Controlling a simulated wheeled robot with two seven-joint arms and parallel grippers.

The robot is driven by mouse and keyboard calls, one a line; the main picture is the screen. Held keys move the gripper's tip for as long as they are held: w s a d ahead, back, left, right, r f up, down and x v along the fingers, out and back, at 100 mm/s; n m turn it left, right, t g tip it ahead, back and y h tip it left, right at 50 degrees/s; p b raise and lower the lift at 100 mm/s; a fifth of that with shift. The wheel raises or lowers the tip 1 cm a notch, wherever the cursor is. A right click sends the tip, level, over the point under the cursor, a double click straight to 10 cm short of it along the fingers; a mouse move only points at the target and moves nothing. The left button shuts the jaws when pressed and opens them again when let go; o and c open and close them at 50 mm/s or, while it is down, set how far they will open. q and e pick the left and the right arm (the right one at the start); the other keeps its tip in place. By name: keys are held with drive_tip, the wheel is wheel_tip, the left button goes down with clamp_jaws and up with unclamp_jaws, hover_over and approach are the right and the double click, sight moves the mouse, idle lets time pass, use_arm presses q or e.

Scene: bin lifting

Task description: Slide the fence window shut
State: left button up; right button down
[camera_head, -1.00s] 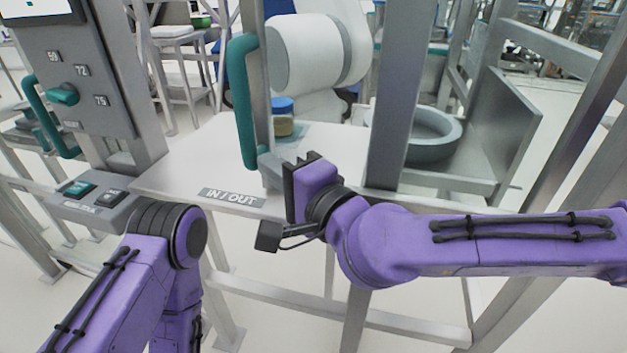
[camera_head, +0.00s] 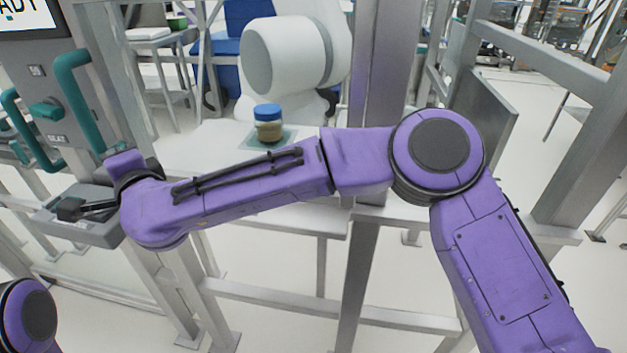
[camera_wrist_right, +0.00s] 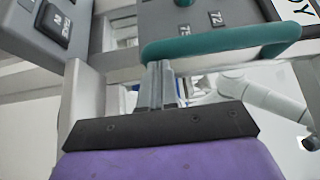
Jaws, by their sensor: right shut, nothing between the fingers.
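The fence window's teal handle (camera_head: 80,100) stands upright at the left in the head view, on a grey upright (camera_head: 108,75) close beside the control panel. A teal handle (camera_wrist_right: 220,42) also crosses the right wrist view. My right gripper (camera_head: 122,160) is at the lower end of the window handle, with its fingers mostly hidden by the hand. In the right wrist view its fingers (camera_wrist_right: 158,85) are shut, empty, and beside the handle; I cannot tell whether they touch. Only a joint of my left arm shows at the bottom left; the left gripper is out of view.
A control panel (camera_head: 40,80) with another teal handle (camera_head: 28,130) is at the left. A button box (camera_head: 75,215) is below it. Behind the fence, a jar with a blue lid (camera_head: 268,122) stands on the white table (camera_head: 215,140) near a white robot arm (camera_head: 290,60).

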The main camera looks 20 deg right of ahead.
drive_tip(key=shift+a+r, duration=0.1)
drive_tip(key=shift+r, duration=0.1)
drive_tip(key=shift+r, duration=0.1)
idle(0.4)
